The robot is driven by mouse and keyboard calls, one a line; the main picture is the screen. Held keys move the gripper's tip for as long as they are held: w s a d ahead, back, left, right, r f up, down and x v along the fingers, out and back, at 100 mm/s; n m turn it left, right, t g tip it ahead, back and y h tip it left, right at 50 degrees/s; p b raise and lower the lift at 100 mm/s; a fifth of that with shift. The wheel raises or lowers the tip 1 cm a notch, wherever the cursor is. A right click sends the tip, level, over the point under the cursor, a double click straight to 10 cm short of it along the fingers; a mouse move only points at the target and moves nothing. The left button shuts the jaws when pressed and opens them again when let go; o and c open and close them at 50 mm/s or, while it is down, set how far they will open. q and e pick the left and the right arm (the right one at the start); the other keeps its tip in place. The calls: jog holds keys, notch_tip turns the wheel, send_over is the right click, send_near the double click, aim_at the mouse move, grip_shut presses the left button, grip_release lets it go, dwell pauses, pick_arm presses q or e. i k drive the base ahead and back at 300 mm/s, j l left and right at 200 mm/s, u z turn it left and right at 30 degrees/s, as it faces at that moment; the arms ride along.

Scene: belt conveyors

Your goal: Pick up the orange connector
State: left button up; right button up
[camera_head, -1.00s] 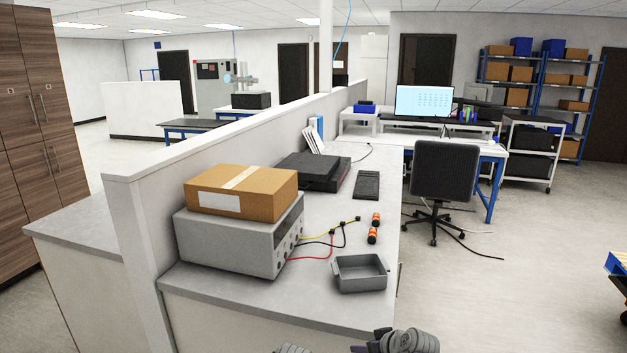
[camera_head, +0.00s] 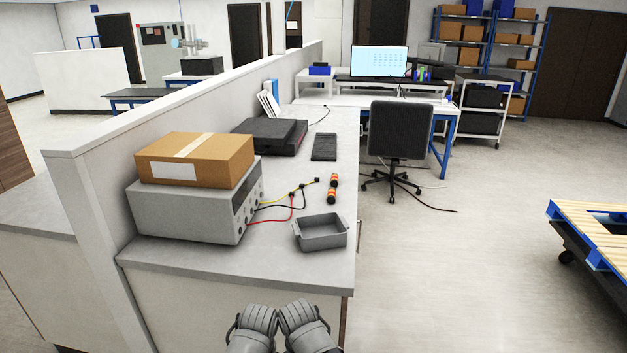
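Two orange connectors, short cylinders with pale bands, lie on the grey counter right of the wires. The farther orange connector (camera_head: 334,180) and the nearer orange connector (camera_head: 331,196) are close together, behind the grey tray (camera_head: 321,232). The grey ends of my two arms show side by side at the bottom edge, in front of the counter and well short of the connectors. My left gripper (camera_head: 258,318) and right gripper (camera_head: 297,316) are not clear enough to show whether their fingers are open or shut. Nothing is visibly held.
A grey power supply (camera_head: 190,212) with a cardboard box (camera_head: 197,160) on top stands at left, its wires running toward the connectors. A black device (camera_head: 270,136) and a flat dark pad (camera_head: 324,147) lie farther back. An office chair (camera_head: 399,135) and a pallet cart (camera_head: 590,230) stand right; floor between is clear.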

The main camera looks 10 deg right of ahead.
aim_at(331, 193)
jog(key=i+l, duration=0.15)
jog(key=l, duration=0.25)
jog(key=i+l+z, duration=0.15)
jog(key=l, duration=0.25)
jog(key=i+l, duration=0.15)
jog(key=l, duration=0.25)
jog(key=i+l+z, duration=0.1)
jog(key=l, duration=0.3)
jog(key=i+l, duration=0.25)
jog(key=i+l+z, duration=0.15)
jog(key=l, duration=0.35)
jog(key=i, duration=0.05)
